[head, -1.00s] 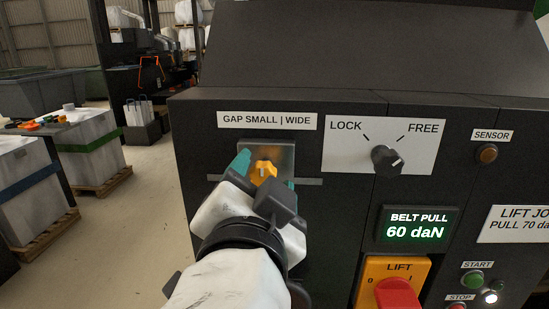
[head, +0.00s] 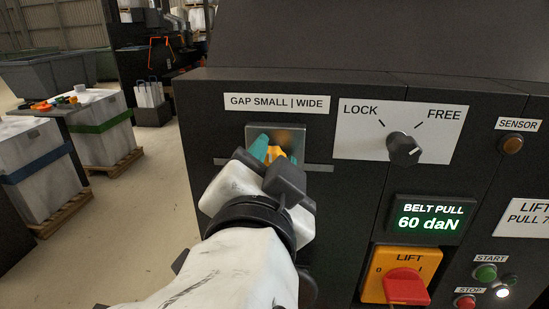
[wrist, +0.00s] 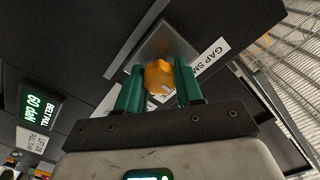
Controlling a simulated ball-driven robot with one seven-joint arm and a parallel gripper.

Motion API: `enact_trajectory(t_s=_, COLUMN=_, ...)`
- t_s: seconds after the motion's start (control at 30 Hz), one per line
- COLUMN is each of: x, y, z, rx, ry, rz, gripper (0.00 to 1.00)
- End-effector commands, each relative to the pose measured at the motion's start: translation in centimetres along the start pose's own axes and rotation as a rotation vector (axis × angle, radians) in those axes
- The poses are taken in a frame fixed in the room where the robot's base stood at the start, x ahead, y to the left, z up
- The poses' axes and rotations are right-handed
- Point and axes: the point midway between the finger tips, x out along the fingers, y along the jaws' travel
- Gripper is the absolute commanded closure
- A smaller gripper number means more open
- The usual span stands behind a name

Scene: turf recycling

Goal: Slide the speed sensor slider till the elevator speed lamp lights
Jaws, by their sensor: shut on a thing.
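The orange slider knob (head: 275,153) sits on a metal plate (head: 291,137) over a horizontal slot, under the label "GAP SMALL | WIDE" (head: 277,103). My gripper (head: 273,156) is shut on the knob; its teal fingers lie on both sides. In the wrist view, the knob (wrist: 158,77) sits between the two fingers (wrist: 158,88). The head view hides part of the knob and the right finger behind my gripper. The knob is near the middle of the label's width. The lamp marked "SENSOR" (head: 512,145) is dull amber and looks unlit.
Right of the slider is a LOCK/FREE rotary knob (head: 404,149). Below it are a green display (head: 430,218) reading "BELT PULL 60 daN" and a red LIFT switch (head: 404,287). START (head: 485,273) and STOP (head: 465,301) buttons are at lower right. Wrapped bales (head: 38,165) stand on the left floor.

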Motion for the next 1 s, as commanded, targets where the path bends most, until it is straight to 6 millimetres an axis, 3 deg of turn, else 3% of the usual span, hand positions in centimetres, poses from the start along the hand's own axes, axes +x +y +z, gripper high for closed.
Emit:
enact_trajectory(t_s=0.17, x=-0.01, y=0.03, z=0.02, rx=0.0, ry=0.0, rz=0.001, gripper=1.0)
enact_trajectory(t_s=0.83, x=-0.02, y=0.32, z=-0.17, rx=-0.001, ry=0.0, rz=0.002, gripper=1.0)
enact_trajectory(t_s=0.87, x=-0.02, y=0.32, z=-0.17, rx=-0.001, ry=0.0, rz=0.002, gripper=0.62)
enact_trajectory(t_s=1.0, x=-0.01, y=0.3, z=-0.17, rx=-0.001, ry=0.0, rz=0.001, gripper=0.49)
